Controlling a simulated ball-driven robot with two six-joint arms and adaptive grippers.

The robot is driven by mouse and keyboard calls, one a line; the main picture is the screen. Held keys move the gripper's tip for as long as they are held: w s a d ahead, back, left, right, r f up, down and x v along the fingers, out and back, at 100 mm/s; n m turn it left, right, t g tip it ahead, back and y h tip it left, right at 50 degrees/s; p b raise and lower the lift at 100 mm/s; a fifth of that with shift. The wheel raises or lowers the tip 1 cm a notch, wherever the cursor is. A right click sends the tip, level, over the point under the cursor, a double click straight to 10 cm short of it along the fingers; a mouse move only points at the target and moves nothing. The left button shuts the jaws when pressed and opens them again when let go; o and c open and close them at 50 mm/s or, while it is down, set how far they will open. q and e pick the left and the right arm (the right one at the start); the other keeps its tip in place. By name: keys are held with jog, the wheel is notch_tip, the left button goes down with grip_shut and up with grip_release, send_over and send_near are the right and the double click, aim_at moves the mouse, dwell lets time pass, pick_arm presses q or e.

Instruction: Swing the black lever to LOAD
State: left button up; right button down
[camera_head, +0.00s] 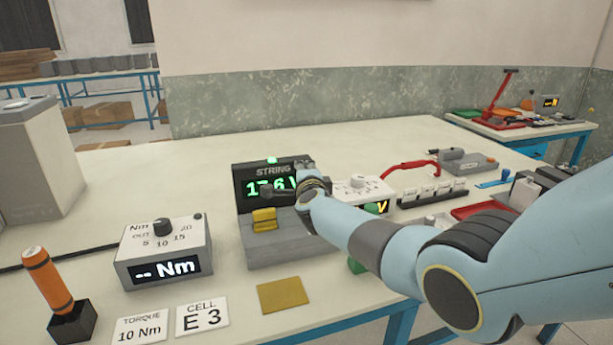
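The grey STRING unit (292,245) stands in the middle of the table, with a dark display (262,172) lit in green digits that my arm partly covers. A yellow block (264,220) sits on its base. My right arm comes in from the right, and my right gripper (276,190) is in front of the display, above the base. Its fingers are small, dark and partly hidden, so I cannot tell whether they are open or shut. I cannot make out the black lever or a LOAD mark apart from the gripper. My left gripper is not in view.
A torque box (163,252) and an orange-handled tool (49,280) in a black holder stand at the left. Cards (202,316) and a yellow plate (283,294) lie in front. A white dial box (362,188), red handle (408,166) and grey device (466,160) stand behind my arm.

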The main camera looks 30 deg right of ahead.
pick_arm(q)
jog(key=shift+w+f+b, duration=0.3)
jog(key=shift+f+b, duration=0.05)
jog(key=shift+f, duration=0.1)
pick_arm(e)
jog(key=shift+w+d+f, duration=0.2)
jog(key=shift+w+f, duration=0.05)
jog(key=shift+w, duration=0.5)
jog(key=shift+r, duration=0.1)
pick_arm(q)
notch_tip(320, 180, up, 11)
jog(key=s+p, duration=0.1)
jog(key=p, duration=1)
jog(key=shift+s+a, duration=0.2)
pick_arm(e)
jog(key=s+a+r, duration=0.4)
jog(key=s+r, duration=0.4)
jog(key=r, duration=0.1)
jog(key=shift+s+a+r, duration=0.25)
jog(key=shift+a+r, duration=0.1)
jog(key=shift+a, duration=0.05)
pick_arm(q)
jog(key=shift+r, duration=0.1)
